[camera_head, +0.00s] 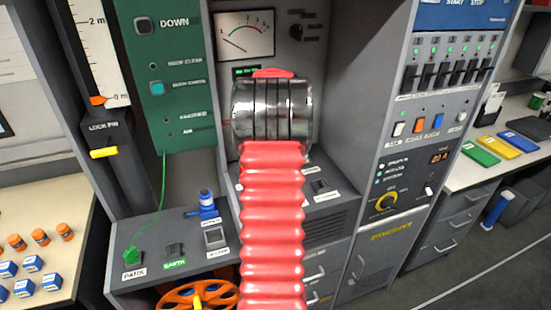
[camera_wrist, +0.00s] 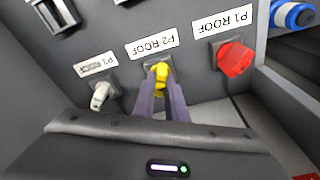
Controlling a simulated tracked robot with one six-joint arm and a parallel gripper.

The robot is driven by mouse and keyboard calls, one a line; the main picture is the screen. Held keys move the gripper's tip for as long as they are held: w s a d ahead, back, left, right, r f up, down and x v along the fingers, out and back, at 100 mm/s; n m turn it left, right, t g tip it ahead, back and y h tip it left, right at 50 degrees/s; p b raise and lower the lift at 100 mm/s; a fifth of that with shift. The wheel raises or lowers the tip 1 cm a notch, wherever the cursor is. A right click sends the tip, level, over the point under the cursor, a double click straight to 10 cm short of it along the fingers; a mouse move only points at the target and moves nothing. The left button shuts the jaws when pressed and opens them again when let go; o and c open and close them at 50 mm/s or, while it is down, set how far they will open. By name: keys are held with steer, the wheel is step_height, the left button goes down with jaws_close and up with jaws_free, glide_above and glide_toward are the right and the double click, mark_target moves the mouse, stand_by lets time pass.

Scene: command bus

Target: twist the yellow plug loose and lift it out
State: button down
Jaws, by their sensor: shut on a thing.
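The yellow plug (camera_wrist: 161,71) sits at the socket under the label "P2 ROOF" in the wrist view, which reads upside down. My gripper (camera_wrist: 160,84) has its two dark fingers closed on the sides of the plug. I cannot tell whether the plug is turned or still seated in its socket. In the head view, my arm hides the gripper and the plug.
In the wrist view, a red plug (camera_wrist: 235,58) at "P1 ROOF" is right of the yellow one, and a pale grey plug (camera_wrist: 102,95) at "P3 ROOF" is left. A blue and white cylinder (camera_wrist: 293,14) is at top right. The head view shows an orange wheel (camera_head: 172,298) low down.

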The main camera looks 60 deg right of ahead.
steer(key=shift+n+t, duration=0.3)
steer(key=shift+n, duration=1.7)
steer(key=shift+n+y, duration=0.3)
steer(key=shift+n, duration=0.7)
steer(key=shift+r, duration=1.2)
steer(key=shift+r, duration=2.85)
